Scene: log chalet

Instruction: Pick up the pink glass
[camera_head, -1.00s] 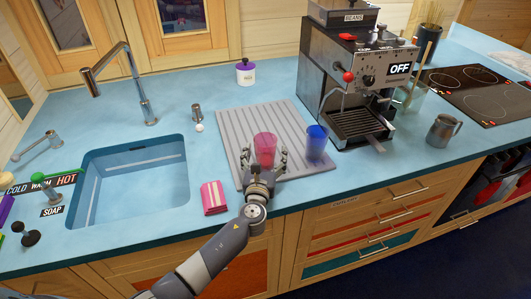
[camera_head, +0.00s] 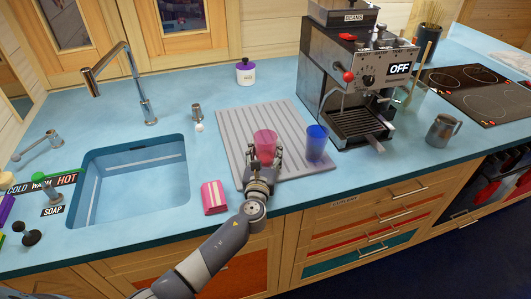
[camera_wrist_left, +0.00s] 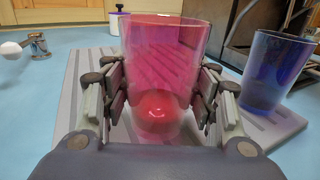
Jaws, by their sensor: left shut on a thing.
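The pink glass (camera_head: 265,141) stands upright over the grey ribbed drying mat (camera_head: 240,126) on the blue counter. My left gripper (camera_head: 264,158) is shut on it from the front. In the left wrist view the pink glass (camera_wrist_left: 165,60) fills the space between the two fingers (camera_wrist_left: 160,98), and the pads press its sides. I cannot tell whether its base touches the mat. My right gripper is not in view.
A blue glass (camera_head: 315,142) stands close to the right on the mat, also in the left wrist view (camera_wrist_left: 276,75). The coffee machine (camera_head: 350,75) is behind it. A pink sponge-like packet (camera_head: 214,197) lies left, beside the sink (camera_head: 135,175).

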